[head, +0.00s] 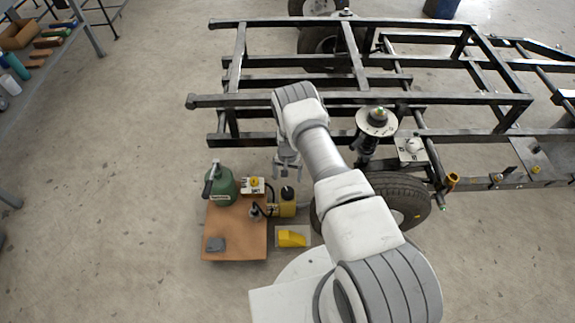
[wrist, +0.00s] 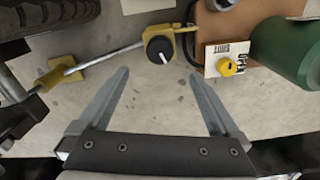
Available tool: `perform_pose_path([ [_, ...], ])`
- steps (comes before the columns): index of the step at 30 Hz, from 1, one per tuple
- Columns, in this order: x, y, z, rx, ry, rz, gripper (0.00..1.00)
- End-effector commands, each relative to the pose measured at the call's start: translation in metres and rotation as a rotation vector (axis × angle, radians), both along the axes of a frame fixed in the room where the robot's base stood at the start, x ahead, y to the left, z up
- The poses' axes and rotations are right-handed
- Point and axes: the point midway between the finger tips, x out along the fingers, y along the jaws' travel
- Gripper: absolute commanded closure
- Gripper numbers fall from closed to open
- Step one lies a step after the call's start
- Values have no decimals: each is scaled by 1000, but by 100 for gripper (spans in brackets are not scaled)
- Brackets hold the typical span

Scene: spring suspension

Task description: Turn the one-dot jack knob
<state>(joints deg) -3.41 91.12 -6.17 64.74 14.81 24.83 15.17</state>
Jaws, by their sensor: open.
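A round black knob with a white pointer line (wrist: 158,47) sits on a yellow jack body (wrist: 184,30) in the wrist view. It also shows in the head view (head: 288,191), on the yellow jack (head: 288,209) beside the board. I cannot make out any dot marks on it. My gripper (wrist: 160,74) is open and empty, and the black knob lies just beyond its fingertips, roughly centred between them. In the head view my gripper (head: 288,170) hangs above and behind the jack. A yellow knob (wrist: 228,67) on a white labelled plate is right of the fingers.
A green tank (head: 222,186) stands on the brown board (head: 236,230). A tyre (head: 400,192) and a spring strut (head: 369,145) stand to the right, under the black frame (head: 310,99). A yellow block (head: 292,238) lies in front.

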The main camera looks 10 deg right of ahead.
Motion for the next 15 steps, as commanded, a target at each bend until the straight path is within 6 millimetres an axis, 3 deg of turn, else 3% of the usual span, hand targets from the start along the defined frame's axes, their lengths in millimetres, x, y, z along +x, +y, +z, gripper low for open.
perform_pose_path([
  [1,0,0,14,1,0,0,1],
  [6,0,0,34,0,1,0,1],
  [15,-1,0,40,0,1,0,1],
])
